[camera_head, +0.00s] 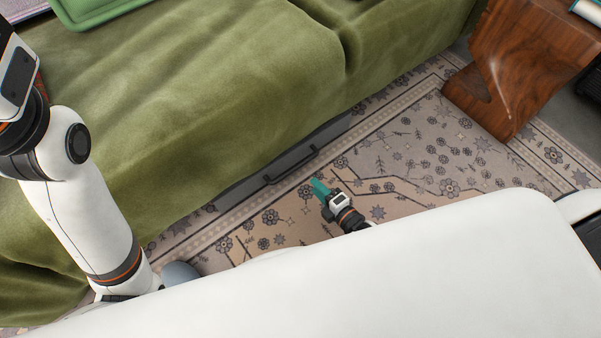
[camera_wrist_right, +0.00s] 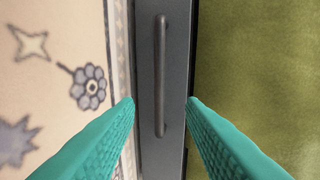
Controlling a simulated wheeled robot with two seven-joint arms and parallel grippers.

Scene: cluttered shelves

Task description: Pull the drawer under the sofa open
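The grey drawer (camera_head: 240,190) sits low under the green sofa (camera_head: 220,90), along its bottom edge. Its dark bar handle (camera_head: 292,165) stands out from the front. My right gripper (camera_head: 318,187) is just in front of the drawer, near the handle and apart from it. In the right wrist view the teal fingers (camera_wrist_right: 160,100) are open, with the handle (camera_wrist_right: 161,75) between and beyond them and the drawer front (camera_wrist_right: 147,160) behind it. My left arm shows at the left of the head view, but its fingers are not visible.
A patterned rug (camera_head: 400,150) covers the floor in front of the sofa. A wooden side table (camera_head: 530,60) stands at the upper right. A green tray (camera_head: 90,10) lies on the sofa at the top left. The rug between sofa and table is clear.

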